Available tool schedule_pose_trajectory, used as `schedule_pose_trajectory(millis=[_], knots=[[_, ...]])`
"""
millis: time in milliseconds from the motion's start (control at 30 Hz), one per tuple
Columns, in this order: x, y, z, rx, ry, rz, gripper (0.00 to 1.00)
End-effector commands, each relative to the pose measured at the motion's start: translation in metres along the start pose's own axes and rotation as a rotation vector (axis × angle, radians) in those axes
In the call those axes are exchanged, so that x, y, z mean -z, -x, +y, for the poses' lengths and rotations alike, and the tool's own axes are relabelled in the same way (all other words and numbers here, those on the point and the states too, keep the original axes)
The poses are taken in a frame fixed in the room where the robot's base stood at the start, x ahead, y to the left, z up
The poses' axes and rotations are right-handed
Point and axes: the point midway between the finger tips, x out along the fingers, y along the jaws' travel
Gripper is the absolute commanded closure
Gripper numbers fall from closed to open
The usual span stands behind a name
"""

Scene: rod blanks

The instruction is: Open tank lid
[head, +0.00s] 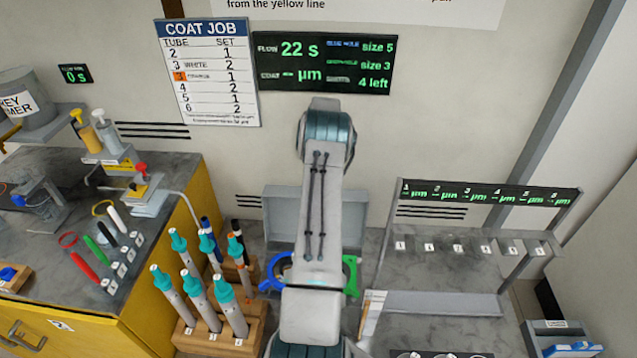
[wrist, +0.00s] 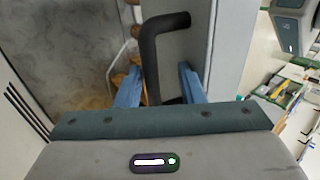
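A light grey box-like panel (head: 285,207), which looks like part of the tank, stands against the back wall behind my arm. My arm covers its middle, so I cannot tell the lid's position in the head view. In the wrist view, a black bent handle (wrist: 152,62) sits on a pale grey panel (wrist: 229,50). My gripper (wrist: 160,84) has its two blue fingers apart, one on each side of the handle's bar. There is a visible gap between the bar and the right finger. My gripper is hidden in the head view.
A wooden block (head: 246,338) with several teal-capped tubes stands left of my arm. A grey rack (head: 430,303) with numbered hooks is at right.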

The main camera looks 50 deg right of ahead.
Motion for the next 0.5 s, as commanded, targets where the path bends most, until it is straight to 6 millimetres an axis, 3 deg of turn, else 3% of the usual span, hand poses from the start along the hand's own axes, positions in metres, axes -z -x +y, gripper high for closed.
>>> schedule_pose_trajectory(millis=[267,500], knots=[[-0.002,0.006,0.000,-0.006,-0.003,0.001,0.64],[-0.002,0.030,0.002,-0.007,-0.003,0.001,0.64]])
